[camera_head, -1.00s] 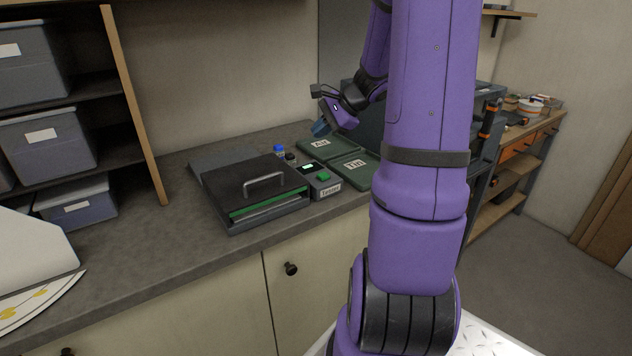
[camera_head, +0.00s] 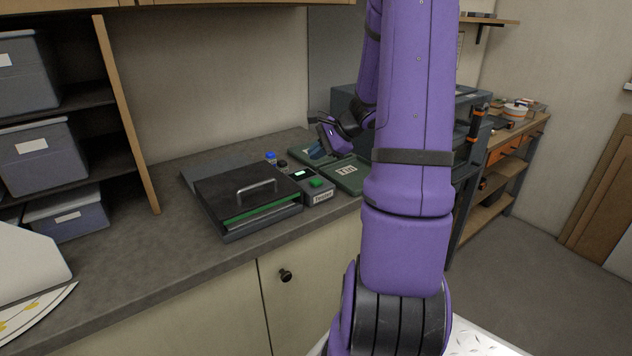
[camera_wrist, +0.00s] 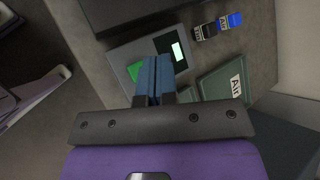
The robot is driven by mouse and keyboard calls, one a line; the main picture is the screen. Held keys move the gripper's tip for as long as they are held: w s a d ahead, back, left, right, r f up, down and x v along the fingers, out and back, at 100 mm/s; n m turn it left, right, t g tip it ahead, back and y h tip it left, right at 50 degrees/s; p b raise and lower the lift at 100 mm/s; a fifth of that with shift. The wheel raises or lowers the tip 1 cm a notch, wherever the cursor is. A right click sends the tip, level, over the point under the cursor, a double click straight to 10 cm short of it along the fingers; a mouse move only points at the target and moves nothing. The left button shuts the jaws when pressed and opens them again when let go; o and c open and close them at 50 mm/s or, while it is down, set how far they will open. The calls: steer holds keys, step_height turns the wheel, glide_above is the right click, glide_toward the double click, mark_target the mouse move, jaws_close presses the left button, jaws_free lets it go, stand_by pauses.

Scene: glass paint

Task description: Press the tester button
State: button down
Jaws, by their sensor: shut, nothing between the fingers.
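The tester (camera_head: 319,197) is a small grey box on the counter, with a lit display and a green button (camera_head: 315,183) on top. In the wrist view, the tester (camera_wrist: 122,53) lies beyond my fingers, and its green button (camera_wrist: 134,71) shows just left of the fingertips. My gripper (camera_head: 318,152) hangs above the counter with its blue fingers together and empty. In the wrist view, the fingertips (camera_wrist: 153,72) overlap the tester's near part, so the gap to the button is hard to judge.
A black-lidded box with a handle (camera_head: 248,195) stands left of the tester. Blue-capped (camera_head: 270,157) and dark-capped (camera_head: 283,166) bottles stand behind. Green cases labelled Tin (camera_head: 352,180) and Air (camera_wrist: 225,84) lie close by. Bare counter (camera_head: 130,235) is at left.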

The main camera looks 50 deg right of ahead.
mark_target(317, 181)
steer(key=shift+f, duration=2.6)
steer(key=shift+f, duration=0.4)
steer(key=shift+f, duration=0.5)
stand_by(0.8)
steer(key=shift+r, duration=0.95)
steer(key=shift+r, duration=2.5)
